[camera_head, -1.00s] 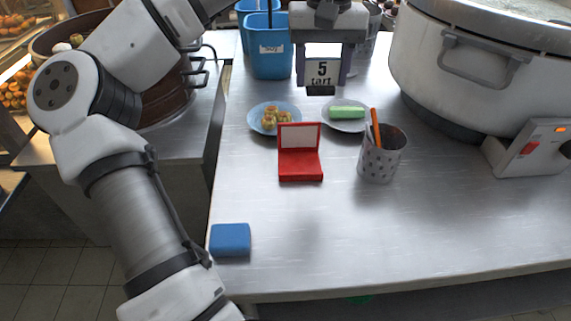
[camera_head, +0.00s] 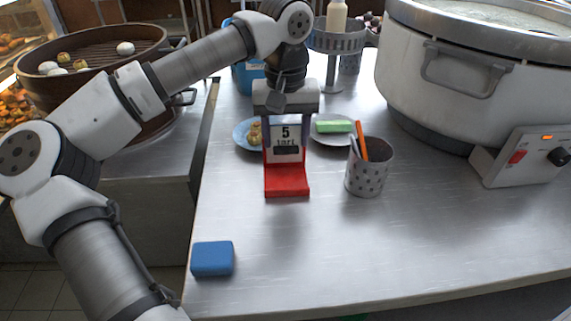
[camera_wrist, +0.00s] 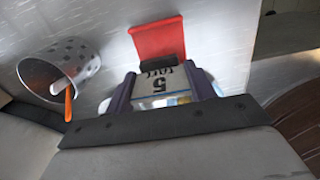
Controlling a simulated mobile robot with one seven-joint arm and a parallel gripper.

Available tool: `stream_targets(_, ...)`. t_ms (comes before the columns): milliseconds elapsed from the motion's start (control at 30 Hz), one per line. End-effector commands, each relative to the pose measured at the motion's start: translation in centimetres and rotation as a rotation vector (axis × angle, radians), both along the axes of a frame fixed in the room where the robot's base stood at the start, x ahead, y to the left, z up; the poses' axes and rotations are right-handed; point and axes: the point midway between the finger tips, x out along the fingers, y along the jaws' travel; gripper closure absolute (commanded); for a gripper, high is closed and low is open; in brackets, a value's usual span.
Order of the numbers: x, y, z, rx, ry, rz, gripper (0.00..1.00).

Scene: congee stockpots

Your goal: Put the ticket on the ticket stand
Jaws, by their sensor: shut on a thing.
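The ticket (camera_head: 285,133) is a white card marked "5 tart" with a dark strip along its lower edge. My gripper (camera_head: 286,150) is shut on it, and the fingers grip its two sides. The ticket stand is a red holder (camera_head: 287,187) on the steel counter; its base shows, while its upright back is mostly hidden behind the ticket. In the wrist view the ticket (camera_wrist: 160,84) lies between the fingers, with its dark strip overlapping the red stand (camera_wrist: 157,38). I cannot tell whether the ticket touches the stand.
A dotted cup (camera_head: 368,172) with an orange stick stands right of the stand. Behind are a plate with a green block (camera_head: 334,126) and a blue plate (camera_head: 242,134) of small food. A blue block (camera_head: 212,258) lies front left. A large cooker (camera_head: 460,90) fills the right.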

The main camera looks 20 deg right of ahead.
Motion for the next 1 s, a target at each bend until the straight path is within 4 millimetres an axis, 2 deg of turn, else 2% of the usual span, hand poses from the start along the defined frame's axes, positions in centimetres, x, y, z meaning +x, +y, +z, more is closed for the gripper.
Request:
stream_targets(100,0.0,0.0,-2.2,0.0,0.001,0.0,0.69)
stream_targets(367,0.0,0.0,-4.2,0.0,0.0,0.001,0.69)
stream_targets(600,0.0,0.0,-7.5,0.0,0.0,0.0,0.69)
stream_targets(967,0.0,0.0,-8.0,0.0,-0.001,0.001,0.69)
stream_targets(1000,0.0,0.0,-8.1,0.0,-0.001,0.001,0.44)
